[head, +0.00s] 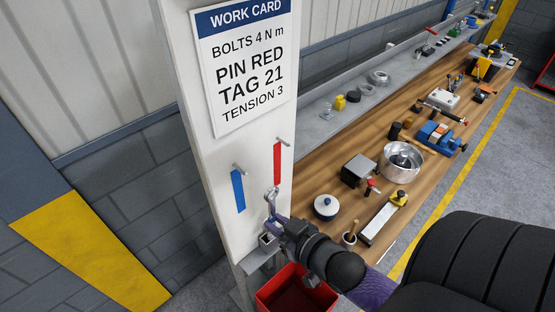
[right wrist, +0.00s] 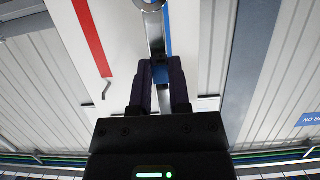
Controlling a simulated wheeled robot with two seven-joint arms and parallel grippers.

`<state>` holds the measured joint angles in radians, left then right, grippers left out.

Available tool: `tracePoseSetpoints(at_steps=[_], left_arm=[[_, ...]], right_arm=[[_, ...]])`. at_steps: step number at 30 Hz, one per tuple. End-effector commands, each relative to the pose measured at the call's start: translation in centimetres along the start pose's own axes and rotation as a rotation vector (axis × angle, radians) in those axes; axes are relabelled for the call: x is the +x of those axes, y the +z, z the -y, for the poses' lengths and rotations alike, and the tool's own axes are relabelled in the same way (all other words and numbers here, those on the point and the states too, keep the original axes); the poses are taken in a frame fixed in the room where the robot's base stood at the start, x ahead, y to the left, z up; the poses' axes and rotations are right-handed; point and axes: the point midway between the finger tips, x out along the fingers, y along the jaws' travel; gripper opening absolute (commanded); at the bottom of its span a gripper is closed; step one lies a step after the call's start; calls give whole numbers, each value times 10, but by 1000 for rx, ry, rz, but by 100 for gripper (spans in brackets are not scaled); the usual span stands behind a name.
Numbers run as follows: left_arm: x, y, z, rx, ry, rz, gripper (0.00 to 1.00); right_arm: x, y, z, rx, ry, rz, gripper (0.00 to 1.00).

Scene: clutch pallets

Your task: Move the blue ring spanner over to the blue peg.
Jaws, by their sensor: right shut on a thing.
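The blue ring spanner (head: 271,195) is upright with its ring end up, in front of the white panel. My right gripper (head: 269,224) is shut on its shaft. In the right wrist view, the spanner (right wrist: 155,32) stands between my right gripper's fingers (right wrist: 160,72), with a blue part there and the ring cut by the top edge. The blue peg (head: 237,167) sticks out above a blue strip (head: 238,191) on the panel, left of and higher than the spanner. The spanner is apart from this peg. My left gripper is not in view.
The red peg (head: 282,142), above a red strip (head: 277,164), is bare. A work card (head: 242,60) is higher on the panel (head: 215,165). A red bin (head: 262,299) is below my right gripper. The wooden bench (head: 300,172) at right holds a pot, a vise and other tools.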

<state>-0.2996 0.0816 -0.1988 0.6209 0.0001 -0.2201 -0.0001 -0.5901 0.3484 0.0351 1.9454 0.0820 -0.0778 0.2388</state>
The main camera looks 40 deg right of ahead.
Motion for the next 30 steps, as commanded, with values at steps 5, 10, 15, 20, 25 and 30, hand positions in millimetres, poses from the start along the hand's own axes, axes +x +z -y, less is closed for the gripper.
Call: tracePoseSetpoints(at_steps=[5,10,15,20,25,30], left_arm=[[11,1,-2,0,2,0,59],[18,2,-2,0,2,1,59],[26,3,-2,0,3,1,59],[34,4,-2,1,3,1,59],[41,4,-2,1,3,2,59],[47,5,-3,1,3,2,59]], right_arm=[[16,-1,0,0,0,-3,0],[30,-4,0,0,-1,-3,0],[44,-7,0,-1,0,-3,0],[57,-11,0,0,-1,-4,0],[71,-14,0,0,-1,-3,0],[84,-16,0,0,-1,-1,0]])
